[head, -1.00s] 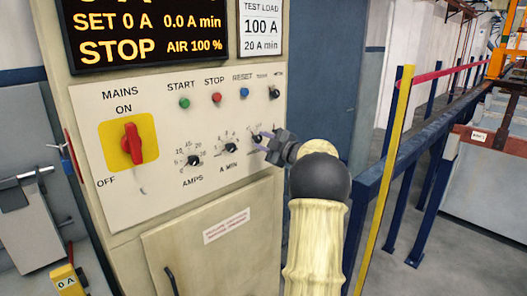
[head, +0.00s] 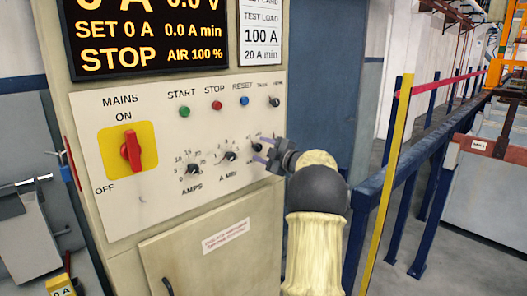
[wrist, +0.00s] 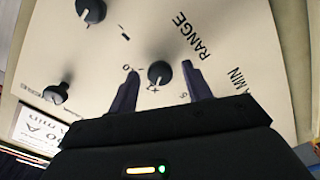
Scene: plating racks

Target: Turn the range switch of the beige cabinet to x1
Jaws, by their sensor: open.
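The beige cabinet (head: 205,262) has a pale control panel on its front. The range switch (wrist: 161,73) is a small round black knob with a "RANGE" label beside it in the wrist view. My gripper (wrist: 160,68) is open, with one dark finger on each side of this knob and a gap visible on both sides. An "x1" mark shows just below the knob; another mark is partly hidden by the left finger. In the head view, my gripper (head: 259,148) partly covers the range switch at the panel's right side.
A blue rail (head: 400,172) and yellow post stand at right.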

